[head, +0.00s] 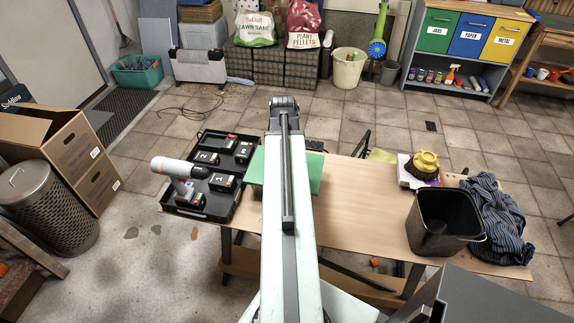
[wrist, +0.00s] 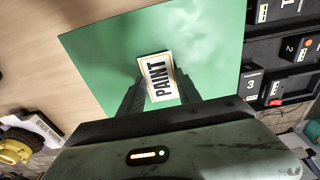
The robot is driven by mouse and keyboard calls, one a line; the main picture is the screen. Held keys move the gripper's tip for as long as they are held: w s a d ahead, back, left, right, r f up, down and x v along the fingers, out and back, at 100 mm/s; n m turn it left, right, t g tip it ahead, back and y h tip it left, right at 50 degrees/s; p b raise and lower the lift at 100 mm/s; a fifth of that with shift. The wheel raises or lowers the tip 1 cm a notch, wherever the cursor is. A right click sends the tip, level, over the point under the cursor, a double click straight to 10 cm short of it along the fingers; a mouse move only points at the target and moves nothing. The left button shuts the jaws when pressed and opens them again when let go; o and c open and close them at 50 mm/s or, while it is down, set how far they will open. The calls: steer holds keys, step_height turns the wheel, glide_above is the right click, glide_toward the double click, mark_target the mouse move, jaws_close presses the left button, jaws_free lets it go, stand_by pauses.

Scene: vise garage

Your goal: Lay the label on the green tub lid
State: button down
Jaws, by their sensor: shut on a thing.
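The green tub lid (wrist: 215,50) shows in the wrist view as a flat green sheet below my gripper. In the head view the green lid (head: 315,172) lies on the wooden table, partly hidden by my arm. The label (wrist: 158,75) is a small cream card with a dark border reading PAINT. My gripper (wrist: 160,88) is shut on the label, with a dark finger at each side of it. The label appears over the lid; I cannot tell whether it touches. My gripper's fingers and the label are hidden in the head view.
A black tray (head: 240,190) with numbered batteries and a drill (head: 178,172) stands left of the lid. Bare tabletop (head: 360,205) lies to the right, then a black bucket (head: 440,242), a striped cloth (head: 495,215) and a yellow object (head: 426,161).

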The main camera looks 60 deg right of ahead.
steer(key=shift+w+f, duration=0.1)
steer(key=shift+f, duration=0.7)
steer(key=shift+a+r, duration=0.15)
steer(key=shift+r, duration=0.1)
steer(key=shift+w+f, duration=0.1)
steer(key=shift+s+a+f+b, duration=0.35)
steer(key=shift+f+b, duration=0.05)
steer(key=shift+b, duration=0.25)
steer(key=c, duration=0.8)
jaws_free()
steer(key=shift+c, duration=0.2)
steer(key=shift+d+r+p, duration=0.1)
steer(key=shift+r+p, duration=0.25)
steer(key=shift+p, duration=0.1)
step_height(320, 180, up, 12)
steer(key=p, duration=1.2)
steer(key=shift+w+r+p, duration=0.15)
steer(key=shift+w+p, duration=0.05)
steer(key=shift+p, duration=0.15)
